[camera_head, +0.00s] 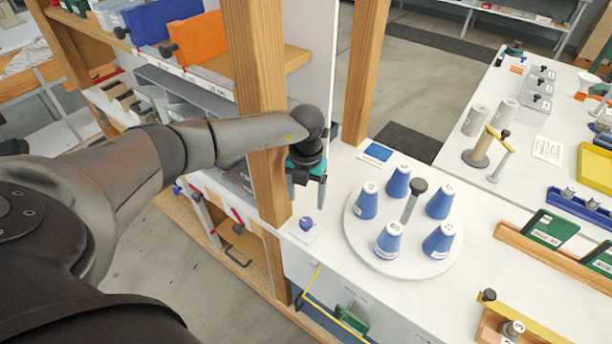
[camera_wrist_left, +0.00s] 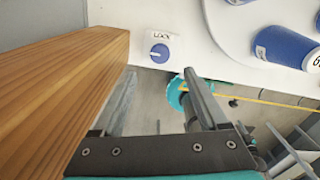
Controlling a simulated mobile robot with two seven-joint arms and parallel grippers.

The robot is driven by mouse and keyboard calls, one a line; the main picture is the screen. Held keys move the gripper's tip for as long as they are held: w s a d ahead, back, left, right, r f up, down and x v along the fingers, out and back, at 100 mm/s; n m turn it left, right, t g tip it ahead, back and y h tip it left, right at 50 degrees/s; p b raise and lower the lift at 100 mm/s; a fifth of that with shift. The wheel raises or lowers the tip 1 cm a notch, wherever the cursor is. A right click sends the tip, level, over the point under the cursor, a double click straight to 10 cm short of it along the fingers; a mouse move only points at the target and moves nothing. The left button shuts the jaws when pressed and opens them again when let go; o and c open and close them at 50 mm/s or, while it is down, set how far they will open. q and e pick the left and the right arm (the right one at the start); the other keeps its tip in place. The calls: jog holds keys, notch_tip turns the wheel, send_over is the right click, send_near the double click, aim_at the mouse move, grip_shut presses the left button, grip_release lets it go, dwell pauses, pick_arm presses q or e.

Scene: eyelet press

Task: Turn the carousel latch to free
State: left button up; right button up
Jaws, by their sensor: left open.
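The carousel latch is a small blue knob (camera_head: 306,224) on a white plate at the left edge of the white worktop. It also shows in the left wrist view (camera_wrist_left: 160,53), with the word LOCK printed beside it and a pale mark on its face. The round white carousel (camera_head: 357,243) bears several blue numbered cones and a grey centre post (camera_head: 411,200). My left gripper (camera_head: 306,195) is open and empty, above and just behind the knob, apart from it. My right gripper is not in view.
A wooden post (camera_head: 263,100) stands close to my left gripper and fills the left of the left wrist view (camera_wrist_left: 60,90). A blue-marked card (camera_head: 378,152) lies behind the carousel. A wooden rail (camera_head: 550,257) with green blocks lies to the right.

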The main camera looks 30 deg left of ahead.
pick_arm(q)
notch_tip(320, 180, up, 6)
jog(key=shift+r, duration=0.15)
dwell(0.6)
